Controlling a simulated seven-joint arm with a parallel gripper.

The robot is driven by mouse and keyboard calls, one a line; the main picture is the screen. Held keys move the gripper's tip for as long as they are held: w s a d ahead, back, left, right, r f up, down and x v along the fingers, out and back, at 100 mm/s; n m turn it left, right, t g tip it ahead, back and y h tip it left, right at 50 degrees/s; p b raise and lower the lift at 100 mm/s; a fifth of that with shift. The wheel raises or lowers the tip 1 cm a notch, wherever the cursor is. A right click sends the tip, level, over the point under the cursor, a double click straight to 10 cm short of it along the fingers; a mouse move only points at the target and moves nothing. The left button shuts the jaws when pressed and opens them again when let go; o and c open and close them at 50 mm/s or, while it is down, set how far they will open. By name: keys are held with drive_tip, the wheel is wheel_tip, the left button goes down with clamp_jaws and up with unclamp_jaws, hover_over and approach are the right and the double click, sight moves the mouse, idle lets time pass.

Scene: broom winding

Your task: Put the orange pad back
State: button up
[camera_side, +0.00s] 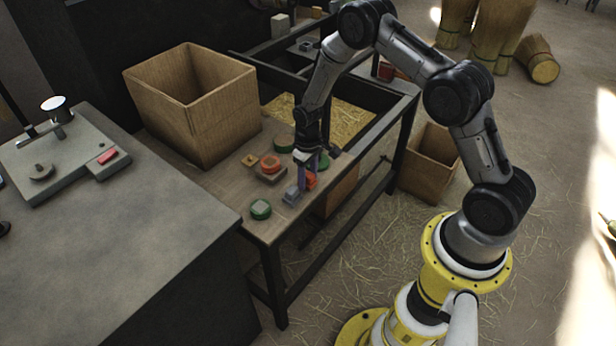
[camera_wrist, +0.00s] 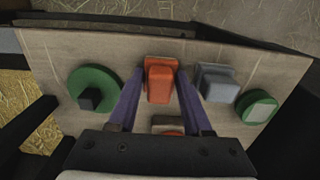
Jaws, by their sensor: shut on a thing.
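An orange pad (camera_side: 311,180) is at the front right part of the small wooden table. In the wrist view the orange pad (camera_wrist: 160,84) is a block with an orange base, between the two purple fingers. My gripper (camera_wrist: 160,76) is shut on it, one finger on each side. In the side view my gripper (camera_side: 305,168) points down, and its fingers partly hide the pad. I cannot tell whether the pad touches the tabletop. Another orange piece, a ring-like one (camera_side: 270,161), sits on a brownish block to the left; it is mostly hidden in the wrist view.
A blue-grey block (camera_wrist: 216,82) stands close to the right finger in the wrist view. Beyond it is a green piece with a pale top (camera_wrist: 257,106). A green disc with a dark block (camera_wrist: 94,90) lies left. A tall wooden box (camera_side: 194,105) stands at the table's back left.

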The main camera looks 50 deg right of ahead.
drive_tip(key=shift+f, duration=0.15)
drive_tip(key=o, duration=1.2)
wheel_tip(320, 180, up, 13)
wheel_tip(320, 180, up, 8)
drive_tip(key=t, duration=0.1)
hover_over(308, 175)
drive_tip(key=s+a, duration=0.2)
drive_tip(key=s+a+r+t, duration=0.2)
drive_tip(key=s+r, duration=0.6)
drive_tip(key=r, duration=0.2)
drive_tip(key=s+a+r+t, duration=0.1)
drive_tip(key=s, duration=0.4)
drive_tip(key=s+a+r, duration=0.1)
drive_tip(key=s+r, duration=0.1)
drive_tip(key=s, duration=0.4)
drive_tip(key=s+r+t, duration=0.1)
drive_tip(key=s+r, duration=0.1)
drive_tip(key=s, duration=0.4)
drive_tip(key=shift+s+a+r+t, duration=0.15)
drive_tip(key=shift+a+t, duration=0.15)
drive_tip(key=shift+a, duration=0.1)
